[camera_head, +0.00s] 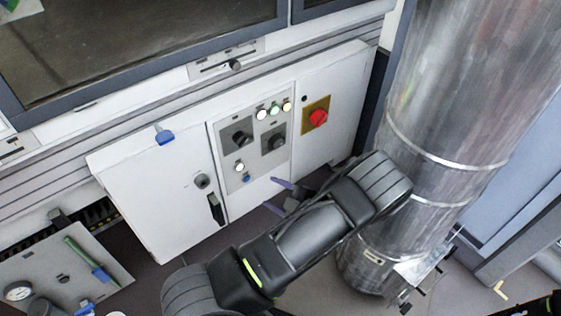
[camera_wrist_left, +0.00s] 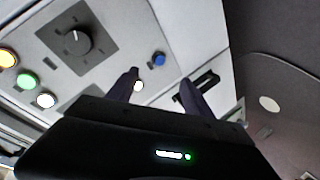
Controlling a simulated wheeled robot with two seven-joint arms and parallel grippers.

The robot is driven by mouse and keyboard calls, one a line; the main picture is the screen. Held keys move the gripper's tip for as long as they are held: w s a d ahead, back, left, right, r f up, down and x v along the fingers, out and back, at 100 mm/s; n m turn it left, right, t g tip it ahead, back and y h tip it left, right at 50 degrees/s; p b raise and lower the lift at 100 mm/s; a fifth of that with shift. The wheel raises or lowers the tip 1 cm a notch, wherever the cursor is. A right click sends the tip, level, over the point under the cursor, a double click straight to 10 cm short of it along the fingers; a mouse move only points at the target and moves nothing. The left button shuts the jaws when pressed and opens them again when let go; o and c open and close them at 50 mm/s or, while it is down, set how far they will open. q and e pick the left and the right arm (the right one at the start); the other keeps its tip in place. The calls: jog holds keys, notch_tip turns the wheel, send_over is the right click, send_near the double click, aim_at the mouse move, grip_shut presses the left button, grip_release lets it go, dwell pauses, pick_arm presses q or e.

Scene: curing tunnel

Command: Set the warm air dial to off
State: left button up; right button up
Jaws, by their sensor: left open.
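The white cabinet's grey control panel (camera_head: 257,163) carries two dark dials, a left dial (camera_head: 238,136) and a right dial (camera_head: 276,141). I cannot read which one is the warm air dial. In the left wrist view the right dial (camera_wrist_left: 75,40) shows clearly with a pale pointer mark; the other dial's dark plate is partly hidden by my gripper body. My left gripper (camera_head: 279,194) is open and empty, below and in front of the panel, apart from both dials. Its two fingers also show in the left wrist view (camera_wrist_left: 156,90). My right gripper is not seen.
White, green and yellow lights (camera_head: 274,110) sit above the dials; a white button (camera_head: 239,167) and a blue button (camera_head: 246,177) sit below. A red knob (camera_head: 318,118) is to the right. A large metal duct (camera_head: 440,120) stands right of the cabinet.

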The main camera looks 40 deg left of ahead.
aim_at(278, 144)
pick_arm(q)
jog(key=w+d+r+m+t+y, duration=0.1)
jog(key=w+r+m+t+y, duration=0.1)
jog(key=w+r+m+t, duration=0.2)
jog(key=w+r+m+b, duration=0.1)
jog(key=w+r+m, duration=0.1)
jog(key=w, duration=0.2)
jog(key=shift+w+d+r+m+t+y, duration=0.3)
jog(key=shift+w+d+r+m, duration=0.1)
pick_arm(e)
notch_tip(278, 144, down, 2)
pick_arm(q)
jog(key=shift+a, duration=0.1)
jog(key=b+x, duration=0.1)
jog(key=x, duration=0.6)
jog(key=shift+w+a, duration=0.1)
jog(key=shift+a, duration=0.2)
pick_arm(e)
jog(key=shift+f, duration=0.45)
pick_arm(q)
grip_shut()
